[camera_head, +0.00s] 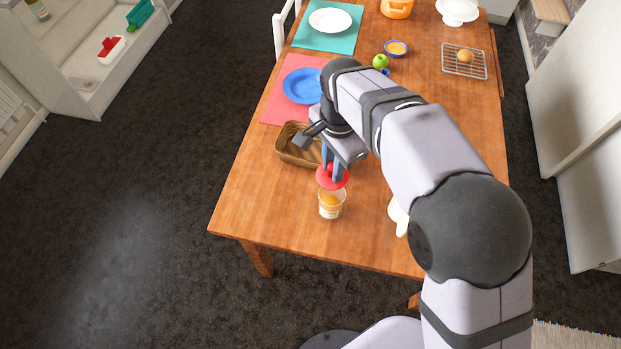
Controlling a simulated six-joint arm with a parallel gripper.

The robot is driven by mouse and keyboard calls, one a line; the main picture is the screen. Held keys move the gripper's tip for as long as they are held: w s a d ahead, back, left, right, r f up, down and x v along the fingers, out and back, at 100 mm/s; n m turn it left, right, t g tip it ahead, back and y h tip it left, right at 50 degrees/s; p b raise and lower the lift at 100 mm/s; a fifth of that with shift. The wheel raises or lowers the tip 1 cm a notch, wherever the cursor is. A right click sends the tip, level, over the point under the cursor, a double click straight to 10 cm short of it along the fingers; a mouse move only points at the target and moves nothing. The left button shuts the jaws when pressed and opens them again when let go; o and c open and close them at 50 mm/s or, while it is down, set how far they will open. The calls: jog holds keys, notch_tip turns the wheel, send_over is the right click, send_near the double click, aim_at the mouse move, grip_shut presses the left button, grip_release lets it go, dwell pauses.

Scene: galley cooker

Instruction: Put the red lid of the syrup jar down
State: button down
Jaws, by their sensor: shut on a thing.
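My gripper (335,165) is over the near left part of the wooden table, shut on the red lid (332,179). The lid is round and shows just below my fingertips. The syrup jar (330,204) is a clear jar with amber content, standing upright on the table near its front edge. In the picture the lid is just above the jar's top. From this one view I cannot tell how large the gap between them is.
A wicker basket (292,153) stands left of my gripper. A blue plate (301,86) on a red mat (272,104) lies behind it. A white object (396,212), partly hidden by my arm, stands right of the jar. Bare table (250,195) shows left of the jar.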

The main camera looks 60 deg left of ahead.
jog(key=shift+s+a+f+n+b, duration=2.5)
jog(key=shift+s+f+b, duration=1.8)
jog(key=shift+s, duration=1.75)
jog(key=shift+m, duration=0.3)
jog(key=shift+a+f+p, duration=0.15)
jog(key=shift+f+p, duration=0.35)
jog(key=shift+f, duration=2.05)
jog(key=shift+a+f+p, duration=0.15)
jog(key=shift+f+p, duration=0.35)
jog(key=shift+f, duration=2)
jog(key=shift+f, duration=0.2)
jog(key=c, duration=1.6)
grip_release()
